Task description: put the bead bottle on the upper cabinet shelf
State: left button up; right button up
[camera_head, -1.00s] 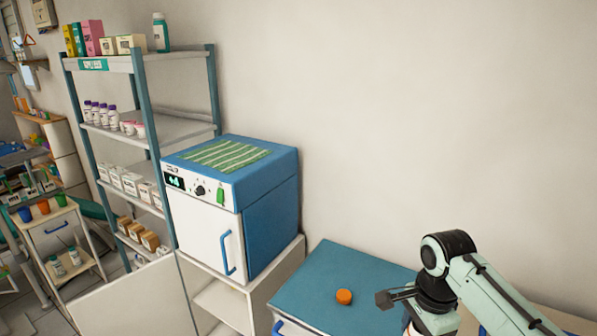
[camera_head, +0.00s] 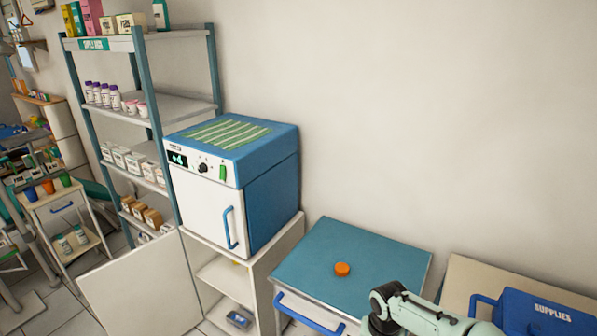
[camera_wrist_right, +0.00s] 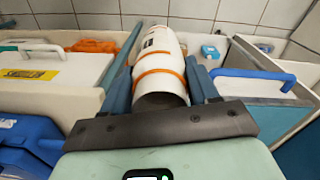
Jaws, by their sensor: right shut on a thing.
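The bead bottle (camera_wrist_right: 160,62), white with orange bands, is between the two blue fingers of my right gripper (camera_wrist_right: 163,75) in the right wrist view. The gripper is shut on it. In the head view, part of my right arm shows at the bottom edge, and the gripper and bottle are out of frame. A white cabinet (camera_head: 289,238) stands under the blue sterilizer. Its door (camera_head: 140,285) is open, and an upper shelf (camera_head: 226,274) shows inside, with a lower level below it holding a small blue item (camera_head: 239,319). My left gripper is not in view.
A blue supplies case (camera_head: 535,312) is at the right. A tall supply rack (camera_head: 180,108) stands behind left. The open door sticks out left of the cabinet opening.

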jog(key=f+n, duration=0.1)
jog(key=f, duration=0.1)
jog(key=a+f+n, duration=0.1)
jog(key=f, duration=0.1)
jog(key=s+f+n, duration=0.1)
jog(key=shift+a+f+n, duration=0.25)
jog(key=shift+f+n, duration=0.05)
jog(key=shift+f, duration=0.1)
